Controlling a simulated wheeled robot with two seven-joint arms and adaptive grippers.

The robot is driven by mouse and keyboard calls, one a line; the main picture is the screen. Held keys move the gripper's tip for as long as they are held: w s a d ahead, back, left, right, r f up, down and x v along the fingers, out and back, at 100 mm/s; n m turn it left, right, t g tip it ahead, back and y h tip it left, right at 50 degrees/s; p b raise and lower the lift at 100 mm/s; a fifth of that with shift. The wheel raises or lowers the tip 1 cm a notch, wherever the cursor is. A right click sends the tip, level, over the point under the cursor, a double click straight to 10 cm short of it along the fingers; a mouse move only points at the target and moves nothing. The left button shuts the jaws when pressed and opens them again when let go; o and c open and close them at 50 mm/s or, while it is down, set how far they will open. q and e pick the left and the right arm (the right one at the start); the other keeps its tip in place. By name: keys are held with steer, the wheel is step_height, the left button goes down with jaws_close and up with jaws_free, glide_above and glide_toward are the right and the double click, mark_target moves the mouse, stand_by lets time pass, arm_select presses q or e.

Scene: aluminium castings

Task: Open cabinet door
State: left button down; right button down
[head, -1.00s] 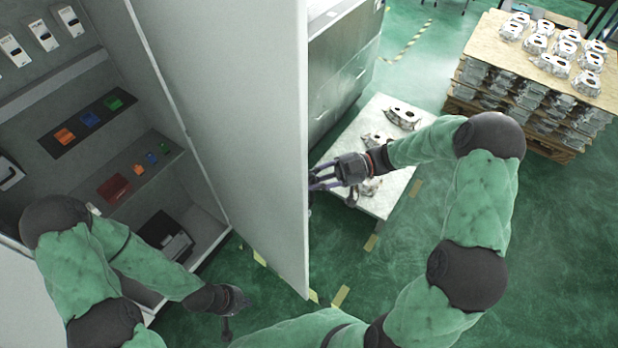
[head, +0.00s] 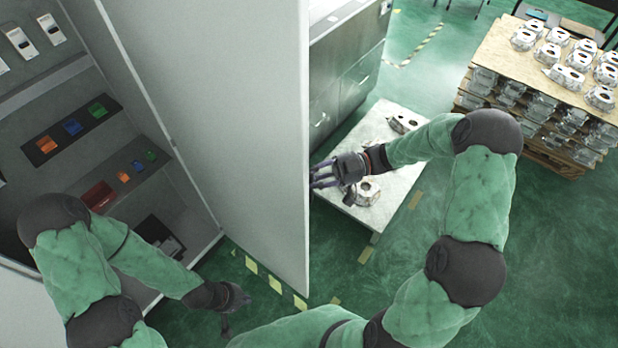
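The grey cabinet door (head: 215,130) stands swung wide open, its inner face towards me. The cabinet (head: 205,235) is open to the left of it, with its shelves showing. My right gripper (head: 318,175) is at the door's free edge, on the outer side. Its fingers are parted and their tips meet the edge in the picture; whether they touch the door or a handle is hidden. My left gripper (head: 234,311) hangs low in front of the cabinet, left of the door's bottom corner, apart from the door. Its dark fingers look parted and empty.
A low white table (head: 385,210) with castings is behind my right gripper, beside a grey drawer unit (head: 355,85). A pallet stack of castings (head: 490,50) is at the back right. Green floor is free at right.

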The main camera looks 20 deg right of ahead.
steer(key=c, duration=1.3)
jaws_free()
steer(key=shift+d, duration=0.1)
steer(key=d, duration=1.2)
